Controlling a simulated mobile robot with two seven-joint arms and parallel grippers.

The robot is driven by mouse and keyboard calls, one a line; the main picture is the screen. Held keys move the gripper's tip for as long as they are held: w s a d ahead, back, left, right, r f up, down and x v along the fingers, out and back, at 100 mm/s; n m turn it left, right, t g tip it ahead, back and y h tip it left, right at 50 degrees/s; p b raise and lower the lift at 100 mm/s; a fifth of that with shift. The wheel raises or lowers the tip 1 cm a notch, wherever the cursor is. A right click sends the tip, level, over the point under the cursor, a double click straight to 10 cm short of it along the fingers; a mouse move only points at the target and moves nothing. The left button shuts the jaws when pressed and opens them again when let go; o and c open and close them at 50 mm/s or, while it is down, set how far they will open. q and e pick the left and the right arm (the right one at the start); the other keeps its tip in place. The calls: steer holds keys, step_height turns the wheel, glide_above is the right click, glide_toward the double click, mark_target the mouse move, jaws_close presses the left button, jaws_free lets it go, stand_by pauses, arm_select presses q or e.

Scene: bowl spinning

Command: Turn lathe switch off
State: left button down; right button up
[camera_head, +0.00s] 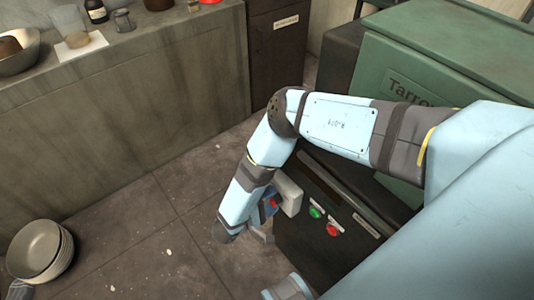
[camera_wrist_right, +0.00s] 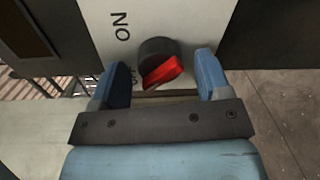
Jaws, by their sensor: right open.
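The lathe switch is a dark round knob with a red handle (camera_wrist_right: 162,72) on a pale plate (camera_wrist_right: 185,22). The word ON shows at the plate's upper left. A second label at the knob's left is mostly hidden by a finger. In the wrist view my right gripper (camera_wrist_right: 162,82) is open, with one blue finger on each side of the red handle; contact is not visible. In the head view the switch's red part (camera_head: 273,203) shows small beside a pale box (camera_head: 289,194), with my right gripper (camera_head: 268,205) at it. My left gripper is not clearly seen.
A dark cabinet with a green button (camera_head: 315,212) and a red button (camera_head: 334,230) stands beside the switch box. A green machine housing (camera_head: 385,65) is behind my right arm. Stacked bowls (camera_head: 40,250) are at the lower left. A counter (camera_head: 130,85) runs along the back.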

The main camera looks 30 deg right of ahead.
arm_select(q)
steer(key=shift+s+a+r+n+g+y+p, duration=0.15)
steer(key=shift+r+p, duration=0.3)
steer(key=shift+p, duration=1)
steer(key=shift+s+a+r+n+g+y+p, duration=0.15)
steer(key=shift+r+p, duration=0.25)
steer(key=shift+p, duration=1.1)
steer(key=shift+a+r+g+p, duration=0.15)
steer(key=shift+r+p, duration=0.3)
steer(key=shift+p, duration=1)
arm_select(e)
steer(key=s+a+r, duration=0.1)
steer(key=a, duration=1.2)
steer(key=shift+a, duration=0.35)
arm_select(q)
steer(key=shift+a, duration=0.2)
